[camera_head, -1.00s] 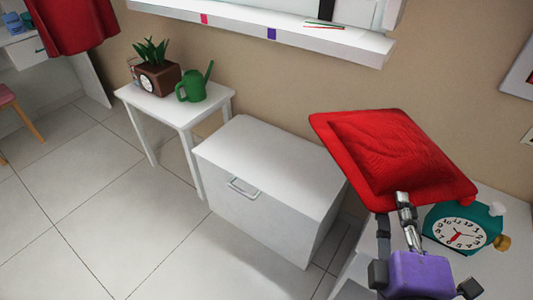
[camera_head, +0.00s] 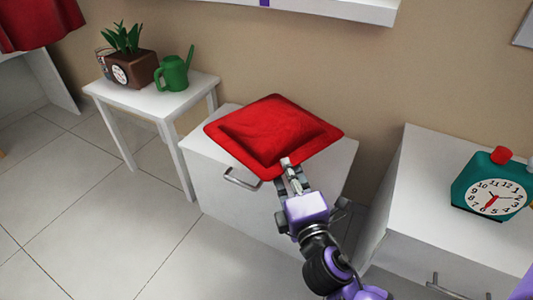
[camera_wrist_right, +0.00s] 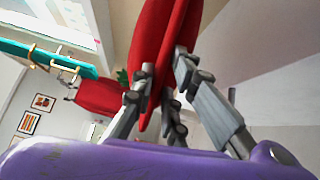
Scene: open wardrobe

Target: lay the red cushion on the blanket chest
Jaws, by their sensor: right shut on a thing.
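The red cushion (camera_head: 272,132) is over the white blanket chest (camera_head: 341,158) in the head view and hides much of its top. I cannot tell whether the cushion touches the lid. My right gripper (camera_head: 289,174) is shut on the cushion's near edge. The right wrist view shows the cushion (camera_wrist_right: 160,60) pinched between the fingers of the right gripper (camera_wrist_right: 163,95). The chest's front with its handle (camera_head: 241,179) faces me. My left gripper is not in view.
A white side table (camera_head: 150,101) with a potted plant (camera_head: 128,62) and a green watering can (camera_head: 174,74) stands left of the chest. A white cabinet (camera_head: 420,190) with a teal clock (camera_head: 490,188) stands to the right. The tiled floor at left is clear.

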